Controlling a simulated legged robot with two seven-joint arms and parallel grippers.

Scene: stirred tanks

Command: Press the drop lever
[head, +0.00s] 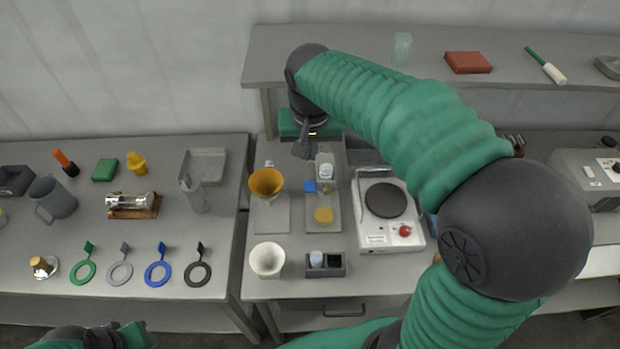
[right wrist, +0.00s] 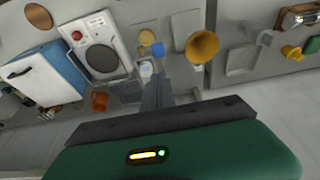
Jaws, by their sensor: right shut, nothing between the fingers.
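A small stand (head: 334,228) on the middle bench holds a clear vessel with a white top (head: 326,170), a blue tab (head: 310,186) and a yellow disc (head: 323,215). The blue tab may be the drop lever; I cannot tell for certain. My right gripper (head: 303,150) is shut and empty, pointing down above the back of the stand. In the right wrist view its fingers (right wrist: 157,90) appear close to the vessel top (right wrist: 146,69), with the blue tab (right wrist: 157,49) beyond. My left gripper (head: 105,338) is partly cut off at the bottom left edge.
A yellow funnel (head: 266,182) stands left of the small stand, a white hot plate (head: 374,238) right of it. A white cup (head: 267,260) and a dark rack (head: 326,265) sit in front. A raised shelf (head: 290,48) runs behind. Several ringed tools lie on the left bench.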

